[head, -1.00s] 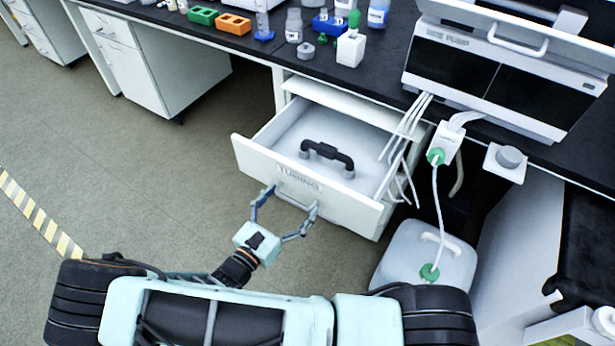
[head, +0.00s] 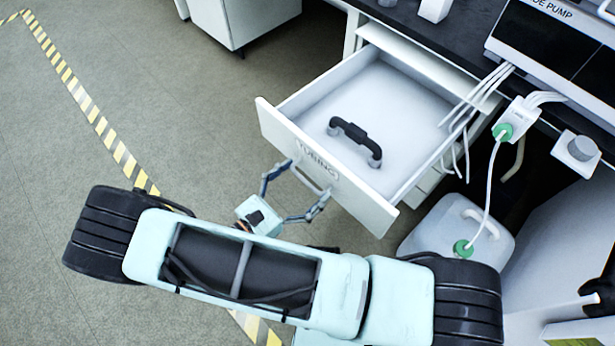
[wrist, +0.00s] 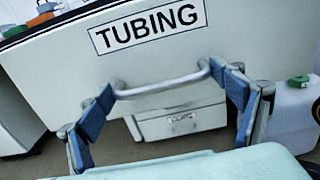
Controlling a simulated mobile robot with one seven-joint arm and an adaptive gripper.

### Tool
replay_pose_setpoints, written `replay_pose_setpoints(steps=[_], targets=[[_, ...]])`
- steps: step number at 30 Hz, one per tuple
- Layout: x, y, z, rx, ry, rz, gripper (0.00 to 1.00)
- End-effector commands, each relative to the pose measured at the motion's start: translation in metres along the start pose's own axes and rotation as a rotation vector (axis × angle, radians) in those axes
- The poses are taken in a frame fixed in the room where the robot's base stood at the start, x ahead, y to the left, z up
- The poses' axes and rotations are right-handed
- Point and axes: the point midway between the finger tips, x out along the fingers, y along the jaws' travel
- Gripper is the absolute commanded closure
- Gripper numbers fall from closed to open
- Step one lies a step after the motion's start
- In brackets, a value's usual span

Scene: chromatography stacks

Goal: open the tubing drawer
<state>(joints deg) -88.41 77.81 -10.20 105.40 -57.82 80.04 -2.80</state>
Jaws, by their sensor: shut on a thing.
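The tubing drawer (head: 362,203) is white, labelled TUBING, and stands pulled well out from under the dark bench. Its inside shows, with a black curved piece with grey ends (head: 354,139) lying on the bottom. In the wrist view the drawer front (wrist: 235,38) fills the upper part, with a grey bar handle (wrist: 160,86) below the label. My gripper (head: 302,185) is at this handle, with one blue finger at each end of the bar, shut on it. The fingers also show in the wrist view (wrist: 166,100).
A white container with a green cap (head: 440,232) stands on the floor right of the drawer. White tubes (head: 478,92) hang from the pump (head: 560,45) beside the drawer's right side. Floor to the left is open, with yellow-striped tape (head: 100,125).

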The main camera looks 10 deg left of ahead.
Motion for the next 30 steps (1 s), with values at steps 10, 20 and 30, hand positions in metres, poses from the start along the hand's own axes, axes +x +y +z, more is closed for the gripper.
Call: replay_pose_setpoints(steps=[10,20,30], targets=[[0.0,-0.001,-0.001,-0.001,0.003,-0.001,0.01],[-0.001,0.0,-0.001,0.001,0.002,0.0,0.0],[-0.056,0.001,-0.001,0.002,0.004,0.003,0.0]])
